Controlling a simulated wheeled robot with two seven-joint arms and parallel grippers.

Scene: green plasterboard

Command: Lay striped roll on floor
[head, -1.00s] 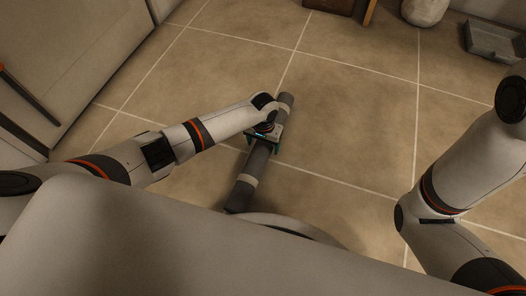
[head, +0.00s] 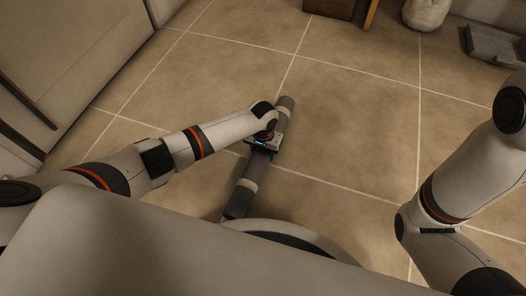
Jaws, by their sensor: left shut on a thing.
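The striped roll (head: 242,197) is a dark grey cylinder with lighter bands, seen in the head view just in front of my base. It lies lengthwise, slanting from lower left to upper right. My left gripper (head: 263,146) is shut on the roll near its middle and hides that part. The tiled floor (head: 345,115) is below the roll; I cannot tell whether the roll touches it. My right arm is at the right edge, and its gripper is out of view.
A pale sack (head: 426,13), a grey tray (head: 495,45) and a brown box (head: 330,8) stand along the back. Pale panels (head: 75,60) border the left side. The floor to the right of the roll is clear.

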